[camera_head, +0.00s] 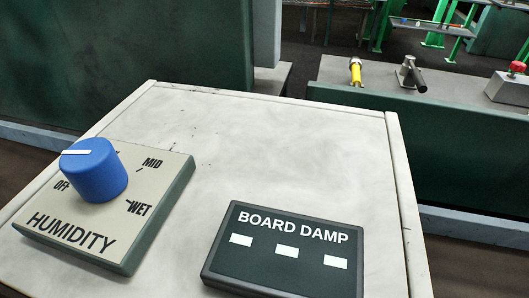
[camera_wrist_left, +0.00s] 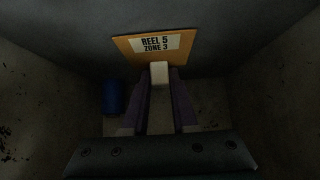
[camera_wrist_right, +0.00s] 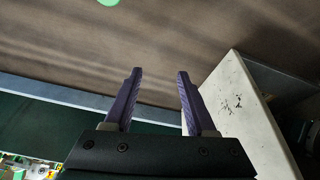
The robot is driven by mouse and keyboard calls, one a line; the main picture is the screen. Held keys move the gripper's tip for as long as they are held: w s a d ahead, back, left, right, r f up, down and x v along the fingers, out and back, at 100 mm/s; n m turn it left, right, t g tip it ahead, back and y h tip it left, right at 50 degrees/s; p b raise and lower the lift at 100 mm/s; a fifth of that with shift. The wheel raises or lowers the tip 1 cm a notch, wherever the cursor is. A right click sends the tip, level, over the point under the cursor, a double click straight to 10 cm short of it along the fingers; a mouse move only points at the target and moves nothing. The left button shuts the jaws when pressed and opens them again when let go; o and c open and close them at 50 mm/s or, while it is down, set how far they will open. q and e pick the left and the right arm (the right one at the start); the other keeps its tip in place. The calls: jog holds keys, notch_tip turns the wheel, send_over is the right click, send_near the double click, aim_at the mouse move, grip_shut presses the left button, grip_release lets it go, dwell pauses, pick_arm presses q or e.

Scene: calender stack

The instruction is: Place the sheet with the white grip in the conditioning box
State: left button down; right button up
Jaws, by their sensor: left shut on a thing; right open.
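In the left wrist view, an orange-brown sheet (camera_wrist_left: 126,44) carries a pale label reading "REEL 5 ZONE 3" and has a white grip (camera_wrist_left: 159,79). My left gripper (camera_wrist_left: 160,75) is shut on the white grip, inside a dim, walled space (camera_wrist_left: 225,62) that looks like a box interior. I cannot tell whether the sheet touches the wall behind or the floor. My right gripper (camera_wrist_right: 160,72) is open and empty, in the air left of a pale cabinet (camera_wrist_right: 232,105). Neither gripper shows in the head view.
A blue cylinder (camera_wrist_left: 114,97) stands left of my left fingers. In the head view, the pale cabinet top (camera_head: 265,135) bears a humidity panel (camera_head: 75,225) with a blue knob (camera_head: 95,172) near OFF and a "BOARD DAMP" panel (camera_head: 285,238) with white lamps. A bench (camera_head: 450,95) stands behind right.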

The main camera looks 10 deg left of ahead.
pick_arm(q)
jog(key=shift+f, duration=0.2)
jog(key=c, duration=0.7)
grip_release()
